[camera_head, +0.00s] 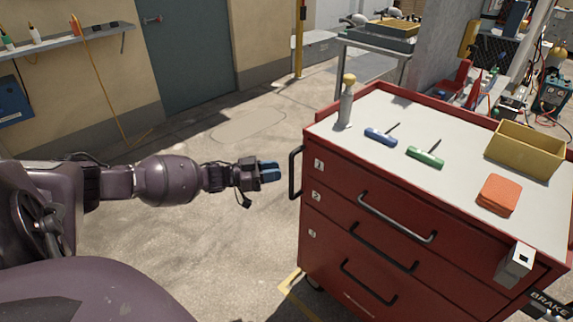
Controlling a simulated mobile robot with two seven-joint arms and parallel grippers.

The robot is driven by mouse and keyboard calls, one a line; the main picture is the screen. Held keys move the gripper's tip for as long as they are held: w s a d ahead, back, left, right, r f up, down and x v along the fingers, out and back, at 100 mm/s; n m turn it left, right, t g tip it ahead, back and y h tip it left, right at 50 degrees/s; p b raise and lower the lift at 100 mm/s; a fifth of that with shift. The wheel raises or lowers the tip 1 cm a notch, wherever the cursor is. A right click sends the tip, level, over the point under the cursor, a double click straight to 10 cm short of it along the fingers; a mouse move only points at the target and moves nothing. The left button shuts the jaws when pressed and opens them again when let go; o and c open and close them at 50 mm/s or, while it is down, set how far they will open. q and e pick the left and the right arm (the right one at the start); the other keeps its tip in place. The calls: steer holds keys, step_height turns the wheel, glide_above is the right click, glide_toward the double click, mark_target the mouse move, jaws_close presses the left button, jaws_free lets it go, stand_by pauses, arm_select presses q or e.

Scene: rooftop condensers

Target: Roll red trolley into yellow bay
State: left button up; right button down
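The red trolley (335,220) fills the right of the head view, a drawer cabinet with a pale top and numbered drawers. A dark side handle (294,173) stands on its left side. My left gripper (269,171), with blue fingers, is just left of this handle, with a small gap showing between them. Its fingers are seen side-on, so their opening is unclear. A yellow floor line (291,283) shows by the trolley's lower left corner; the rest of any yellow bay is hidden or out of frame.
On the trolley top are a bottle (346,103), blue (381,137) and green (425,157) tools, an orange block (498,194) and a yellow bin (524,150). Open floor (230,240) lies left of the trolley.

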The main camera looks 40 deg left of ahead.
arm_select(q)
steer(key=v, duration=0.3)
steer(key=shift+s+a, duration=0.1)
steer(key=shift+s, duration=0.1)
stand_by(0.5)
